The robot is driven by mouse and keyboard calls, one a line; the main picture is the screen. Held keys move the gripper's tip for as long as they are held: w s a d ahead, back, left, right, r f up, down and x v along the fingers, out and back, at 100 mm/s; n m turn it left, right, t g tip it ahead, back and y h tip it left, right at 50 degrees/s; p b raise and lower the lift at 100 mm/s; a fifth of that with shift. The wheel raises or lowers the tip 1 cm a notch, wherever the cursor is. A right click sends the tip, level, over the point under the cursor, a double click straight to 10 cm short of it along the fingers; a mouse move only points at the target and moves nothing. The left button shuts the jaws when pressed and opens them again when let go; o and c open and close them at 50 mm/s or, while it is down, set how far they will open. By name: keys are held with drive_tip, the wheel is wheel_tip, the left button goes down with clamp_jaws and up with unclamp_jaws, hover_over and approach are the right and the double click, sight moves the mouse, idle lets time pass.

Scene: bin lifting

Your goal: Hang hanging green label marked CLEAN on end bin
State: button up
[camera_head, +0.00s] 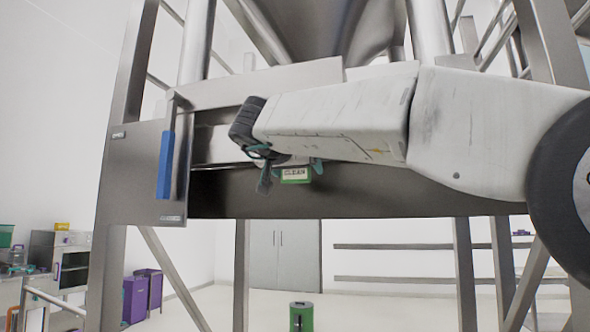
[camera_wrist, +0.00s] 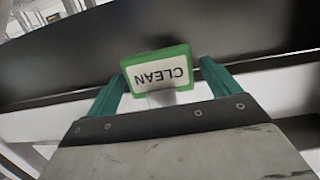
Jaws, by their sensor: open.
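The green label (camera_head: 296,175) marked CLEAN has a white face and shows upright in front of a dark steel beam. It also shows upside down in the wrist view (camera_wrist: 158,75). My gripper (camera_wrist: 162,70) is open, with one teal finger on each side of the label; I cannot tell whether either finger touches it. In the head view my gripper (camera_head: 295,166) is partly hidden by my arm. A pale piece shows below the label in the wrist view, but what holds the label is unclear. I cannot tell which thing is the end bin.
A steel frame with a hopper (camera_head: 335,30) stands around my arm. A blue handle (camera_head: 165,165) hangs on its left plate (camera_head: 133,165). Purple bins (camera_head: 135,300) stand at lower left. A green container (camera_head: 302,317) is at the bottom middle. Pale floor is open behind.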

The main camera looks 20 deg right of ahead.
drive_tip(key=v, duration=0.8)
